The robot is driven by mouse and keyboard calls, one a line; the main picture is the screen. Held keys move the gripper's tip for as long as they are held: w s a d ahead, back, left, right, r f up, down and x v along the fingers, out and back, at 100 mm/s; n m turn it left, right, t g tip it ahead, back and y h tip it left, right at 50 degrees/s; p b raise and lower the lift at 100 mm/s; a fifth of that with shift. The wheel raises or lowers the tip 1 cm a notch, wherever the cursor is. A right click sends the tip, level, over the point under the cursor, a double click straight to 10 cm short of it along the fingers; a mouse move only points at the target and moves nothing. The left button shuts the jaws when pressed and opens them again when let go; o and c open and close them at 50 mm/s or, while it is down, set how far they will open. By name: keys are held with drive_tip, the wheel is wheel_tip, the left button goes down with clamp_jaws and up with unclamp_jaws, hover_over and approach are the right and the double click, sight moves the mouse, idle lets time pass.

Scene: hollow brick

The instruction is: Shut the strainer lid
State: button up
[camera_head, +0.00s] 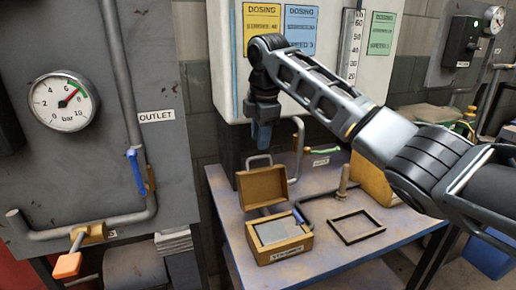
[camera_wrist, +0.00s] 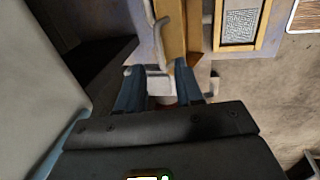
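The strainer is a small tan box (camera_head: 280,243) on the workbench, with a grey mesh panel inside. Its lid (camera_head: 262,187) stands open, raised at the back, with a grey loop handle (camera_head: 258,158) on top. In the wrist view the lid (camera_wrist: 174,35) shows edge-on, with its handle (camera_wrist: 161,42) on the left and the mesh-filled box (camera_wrist: 240,22) on the right.
The workbench (camera_head: 325,258) also holds a dark empty frame (camera_head: 356,227), a short upright peg (camera_head: 343,183) and a bent pipe (camera_head: 297,150) behind. A white dosing panel (camera_head: 335,75) stands close behind my gripper. A grey panel with a gauge (camera_head: 64,101) is at left.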

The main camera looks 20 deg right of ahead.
hover_over(259, 169)
drive_tip(key=shift+s+x, duration=0.15)
drive_tip(key=shift+x, duration=1)
drive_tip(key=shift+s+x, duration=0.2)
drive_tip(key=shift+x, duration=1)
clamp_jaws()
